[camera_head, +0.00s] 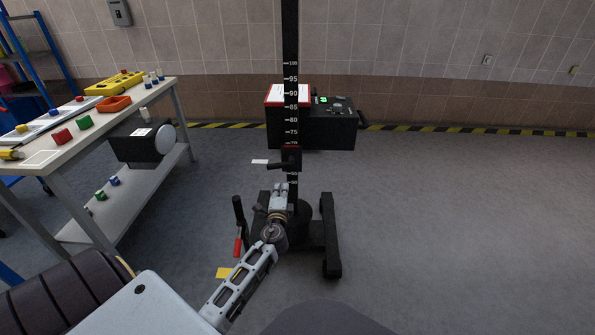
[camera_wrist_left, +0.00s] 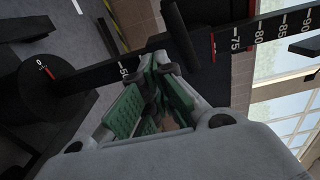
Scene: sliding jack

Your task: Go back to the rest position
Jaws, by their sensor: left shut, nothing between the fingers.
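My left gripper (camera_head: 280,189) is at the lower part of the sliding jack's black post (camera_head: 290,50), in front of it in the head view. It is shut and empty. The left wrist view shows its green-padded fingers (camera_wrist_left: 165,62) meeting near the post's scale; I cannot tell whether they touch the post. A black box with a red-edged side (camera_head: 330,132) sits on the post, about mid-scale. A black handle (camera_head: 280,165) sticks out below it. The post's wheeled base (camera_head: 328,235) stands on the floor, partly hidden by my arm. My right gripper is not in view.
A table (camera_head: 170,90) with coloured blocks and an orange tray (camera_head: 114,104) stands at the left. A black upright lever (camera_head: 238,210) and a red handle (camera_head: 238,247) are left of my gripper. The floor at the right is clear.

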